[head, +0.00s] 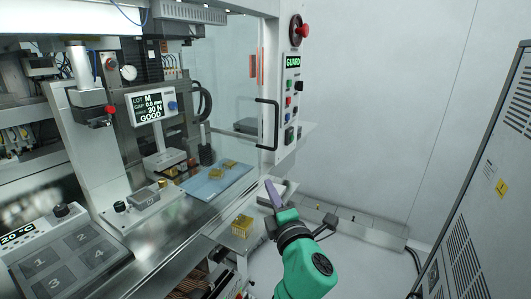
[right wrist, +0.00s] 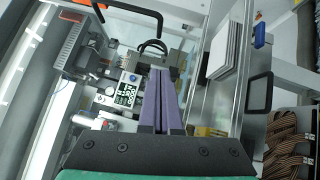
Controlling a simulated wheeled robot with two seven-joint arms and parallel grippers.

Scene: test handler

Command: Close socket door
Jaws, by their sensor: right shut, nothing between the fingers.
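A clear guard door (head: 238,85) with a black bar handle (head: 268,124) stands beside the control panel in the head view. A black bar handle also shows at the top of the right wrist view (right wrist: 136,14). A small socket-like station (head: 168,164) sits below the readout; I cannot tell whether it has a door or how that stands. My right gripper (head: 271,189), with purple fingers, is shut and empty, below and apart from the handle. Its fingers also fill the middle of the right wrist view (right wrist: 160,72). My left gripper is not in view.
A readout (head: 152,106) shows "GOOD". A blue mat (head: 205,190) bears gold parts, and a gold block (head: 242,222) lies nearer. The control panel (head: 290,92) has a red knob on top. A grey cabinet (head: 470,200) stands at the right; the floor before it is clear.

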